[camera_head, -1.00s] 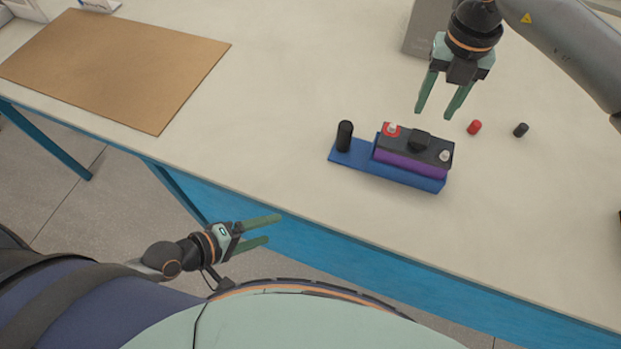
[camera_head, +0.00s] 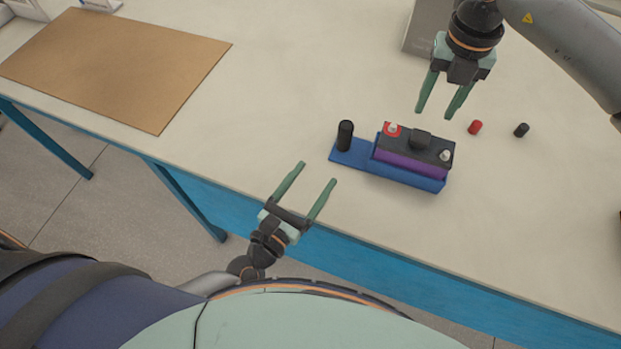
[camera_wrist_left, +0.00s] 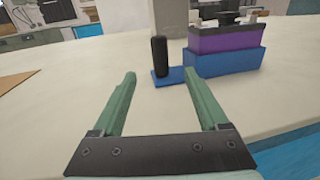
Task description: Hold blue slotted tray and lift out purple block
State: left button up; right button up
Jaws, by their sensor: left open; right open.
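The blue slotted tray (camera_head: 349,153) lies on the table, with a black upright post (camera_head: 345,134) at its left end. The purple block (camera_head: 411,165), with a black top and a black knob, sits in the tray's right part. The tray (camera_wrist_left: 225,63) and purple block (camera_wrist_left: 225,38) also show in the left wrist view. My left gripper (camera_head: 312,173) is open and empty at the table's front edge, short of the tray to its lower left. My right gripper (camera_head: 440,108) is open and empty above the table, behind the block and apart from it.
A small red cylinder (camera_head: 475,127) and a small black cylinder (camera_head: 521,130) stand to the right of the tray. A brown board (camera_head: 115,65) lies at the left. A grey box (camera_head: 425,28) stands at the back. The table between board and tray is clear.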

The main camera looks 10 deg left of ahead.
aim_at(342, 138)
pick_arm(q)
jog(key=x, duration=1.2)
jog(key=shift+w, duration=0.25)
grip_shut()
jog(key=shift+f, duration=0.1)
dwell(1.7)
